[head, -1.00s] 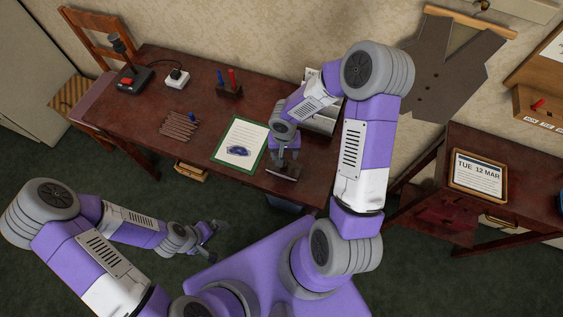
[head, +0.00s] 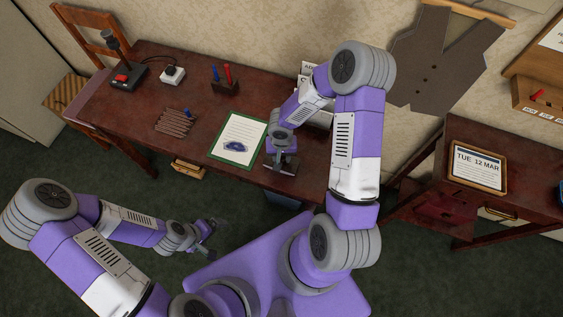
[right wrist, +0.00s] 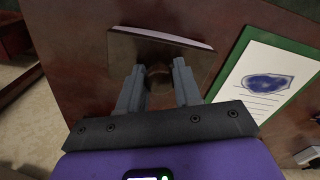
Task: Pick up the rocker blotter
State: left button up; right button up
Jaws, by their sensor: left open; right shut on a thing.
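The rocker blotter is a dark brown block with a pale lower edge and a round knob. It shows in the right wrist view (right wrist: 185,50) and at the desk's front right in the head view (head: 289,168). My right gripper (right wrist: 158,82) is shut on the knob, one finger on each side; it also shows in the head view (head: 282,160). I cannot tell whether the blotter touches the desk. My left gripper (head: 209,237) is open and empty, low over the floor in front of the desk.
A green-bordered sheet (head: 238,139) with a blue blot lies just left of the blotter. Several thin sticks (head: 174,122), a pen stand (head: 225,88) and a switch box (head: 173,75) are further left. A side table (head: 481,204) with a calendar stands at right.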

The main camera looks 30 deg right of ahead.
grip_shut()
jog(key=shift+r, duration=0.15)
notch_tip(320, 180, up, 10)
jog(key=shift+f+p, duration=0.1)
jog(key=shift+p, duration=1.1)
